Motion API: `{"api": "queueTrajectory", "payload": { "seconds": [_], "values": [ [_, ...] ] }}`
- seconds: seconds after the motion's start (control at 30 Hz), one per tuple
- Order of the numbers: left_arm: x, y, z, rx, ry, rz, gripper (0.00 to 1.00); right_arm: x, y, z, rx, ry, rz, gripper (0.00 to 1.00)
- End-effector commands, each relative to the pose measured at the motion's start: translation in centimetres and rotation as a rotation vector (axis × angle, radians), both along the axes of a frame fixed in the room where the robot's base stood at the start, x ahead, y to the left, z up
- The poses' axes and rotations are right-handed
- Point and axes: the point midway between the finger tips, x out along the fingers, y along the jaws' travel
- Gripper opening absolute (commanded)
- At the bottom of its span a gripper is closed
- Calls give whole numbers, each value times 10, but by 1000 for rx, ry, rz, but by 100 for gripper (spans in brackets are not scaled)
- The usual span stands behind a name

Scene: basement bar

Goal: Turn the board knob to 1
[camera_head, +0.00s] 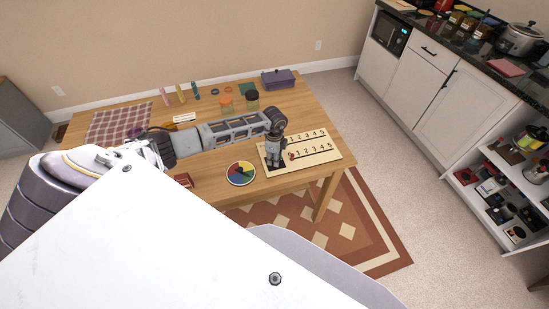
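The board (328,154) is a pale tan panel with two rows of black numbers. It lies at the right front part of the wooden table. My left arm comes in from the left, and my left gripper (275,160) points down over the board's left end. A small red piece (291,156), possibly the knob, shows just right of the fingers at the lower row. I cannot tell whether the fingers touch it or whether they are open or shut. The gripper hides the board's left part. My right gripper is not in view.
On the wooden table (322,115) a coloured wheel disc (241,173) lies left of the board. Jars (252,100), a purple box (279,79) and a checked cloth (118,125) are farther back or left. A white cabinet (430,80) stands right, across open floor.

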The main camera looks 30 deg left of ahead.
Motion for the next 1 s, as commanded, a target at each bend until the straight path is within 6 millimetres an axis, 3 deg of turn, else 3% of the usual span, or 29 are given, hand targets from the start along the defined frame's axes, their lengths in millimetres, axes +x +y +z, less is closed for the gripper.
{"api": "queueTrajectory", "payload": {
  "seconds": [0.13, 0.57, 0.77, 1.0],
  "values": [
    [0, 0, 0, 0, -1, 0, 51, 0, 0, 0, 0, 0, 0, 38],
    [0, -1, 3, -1, 1, -1, 51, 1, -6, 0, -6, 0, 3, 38],
    [0, 0, 17, -2, -1, -1, 51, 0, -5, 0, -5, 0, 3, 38],
    [0, 0, 50, 0, -2, -2, 51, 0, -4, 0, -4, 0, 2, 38]
  ]
}}
